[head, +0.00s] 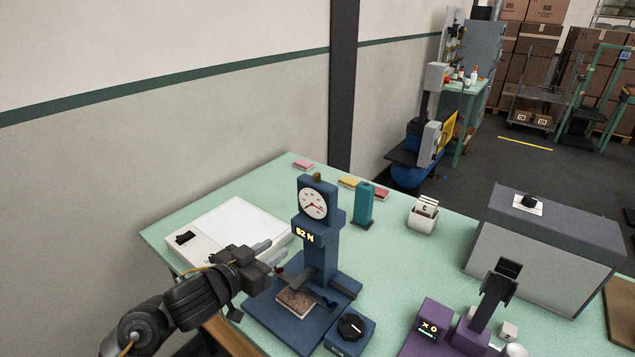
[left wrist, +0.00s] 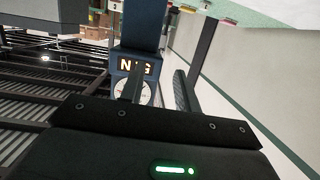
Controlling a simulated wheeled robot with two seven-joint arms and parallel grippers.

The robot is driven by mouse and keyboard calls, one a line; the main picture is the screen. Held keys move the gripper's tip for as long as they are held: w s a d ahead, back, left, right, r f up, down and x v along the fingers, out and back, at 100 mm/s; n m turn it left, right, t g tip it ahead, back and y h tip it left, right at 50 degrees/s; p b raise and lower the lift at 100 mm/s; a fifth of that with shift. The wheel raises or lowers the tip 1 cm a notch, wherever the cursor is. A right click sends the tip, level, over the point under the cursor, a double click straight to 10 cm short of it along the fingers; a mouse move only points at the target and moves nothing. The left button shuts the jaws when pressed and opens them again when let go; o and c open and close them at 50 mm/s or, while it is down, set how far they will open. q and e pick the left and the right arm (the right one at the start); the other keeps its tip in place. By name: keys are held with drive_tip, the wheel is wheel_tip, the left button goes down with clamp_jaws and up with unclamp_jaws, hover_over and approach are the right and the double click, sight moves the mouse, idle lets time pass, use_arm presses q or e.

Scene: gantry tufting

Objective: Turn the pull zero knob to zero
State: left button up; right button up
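A blue test stand (head: 319,245) with a round white dial (head: 313,204) and a lit display (head: 305,235) reading about "82 N" stands on the green table. A black round knob (head: 352,327) with a pale mark sits on a blue box at its front right. I cannot tell whether this is the pull zero knob. A small dark red part (head: 281,270) shows at the stand's left side. My left gripper (head: 275,252) is beside the column, left of it, fingers apart with nothing seen between. The left wrist view shows the fingers (left wrist: 158,92) before the display (left wrist: 134,68).
A flat white panel (head: 237,228) lies behind my left arm. A teal block (head: 363,205) and white card holder (head: 422,215) stand behind the stand. A purple device (head: 428,319) and grey box (head: 540,245) are at right. A brownish pad (head: 296,302) lies on the stand's base.

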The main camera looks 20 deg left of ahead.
use_arm(q)
wheel_tip(320, 180, up, 10)
drive_tip(key=w+f+m+h, duration=0.1)
drive_tip(key=w+m+h, duration=0.2)
drive_tip(key=h, duration=0.1)
drive_tip(key=m+g+h, duration=0.1)
drive_tip(key=h, duration=0.2)
approach(317, 174)
drive_tip(key=p+x, duration=0.3)
drive_tip(key=x, duration=0.6)
drive_tip(key=shift+w, duration=0.15)
drive_tip(key=shift+w+d, duration=0.35)
clamp_jaws()
